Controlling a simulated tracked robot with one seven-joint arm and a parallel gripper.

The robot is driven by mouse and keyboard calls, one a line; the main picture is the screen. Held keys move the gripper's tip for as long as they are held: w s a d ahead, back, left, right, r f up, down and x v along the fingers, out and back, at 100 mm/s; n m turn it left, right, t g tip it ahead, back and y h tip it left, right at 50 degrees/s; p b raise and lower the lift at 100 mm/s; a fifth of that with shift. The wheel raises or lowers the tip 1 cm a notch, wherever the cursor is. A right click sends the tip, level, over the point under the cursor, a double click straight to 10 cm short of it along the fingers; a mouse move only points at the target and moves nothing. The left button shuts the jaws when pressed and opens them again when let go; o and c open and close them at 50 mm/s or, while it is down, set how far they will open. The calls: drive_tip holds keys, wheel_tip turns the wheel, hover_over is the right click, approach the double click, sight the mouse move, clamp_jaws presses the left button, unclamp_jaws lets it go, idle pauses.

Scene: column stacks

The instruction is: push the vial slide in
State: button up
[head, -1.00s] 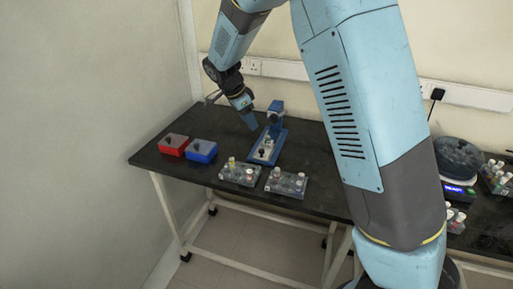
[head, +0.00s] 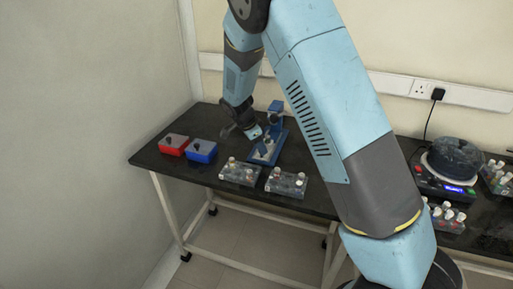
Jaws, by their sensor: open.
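A blue stand device (head: 276,112) with an upright post stands toward the back of the black table. Its low base runs forward, and a pale slide part (head: 263,149) shows on it. A vial on the slide is too small to make out clearly. My gripper (head: 257,134) points down at the left side of the device, close to the slide. It is open and holds nothing that I can see. I cannot tell whether it touches the slide. My forearm covers part of the area behind.
A red box (head: 173,147) and a blue box (head: 202,154) sit at the left. Two clear vial racks (head: 240,175) and (head: 287,185) stand along the front edge. A round dark instrument (head: 454,155) and more vials are at the right. A wall is close at the left.

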drive_tip(key=shift+d+f, duration=0.2)
drive_tip(key=shift+f, duration=0.4)
drive_tip(key=shift+c, duration=0.2)
clamp_jaws()
drive_tip(key=shift+w, duration=0.1)
